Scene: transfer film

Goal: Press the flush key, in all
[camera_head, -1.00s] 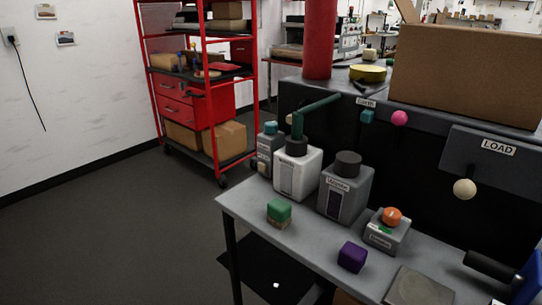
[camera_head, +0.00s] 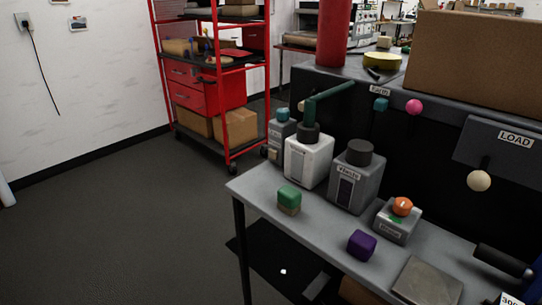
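I cannot make out a key marked flush. A small grey box (camera_head: 397,228) with a round orange knob (camera_head: 402,206) on top stands on the grey bench (camera_head: 262,187); its front label is too small to read. A green block (camera_head: 289,196) on a tan base and a purple block (camera_head: 362,245) sit near the bench's front edge. A panel marked LOAD (camera_head: 515,138) with a cream ball knob (camera_head: 479,181) is at the right. Neither gripper is in view.
A white bottle (camera_head: 308,164) with a green spout and a grey bottle (camera_head: 356,184) stand at the bench's back. A flat grey plate (camera_head: 428,282) and a black cylinder (camera_head: 503,260) are at right. A red shelf cart (camera_head: 211,97) stands behind. Floor at left is clear.

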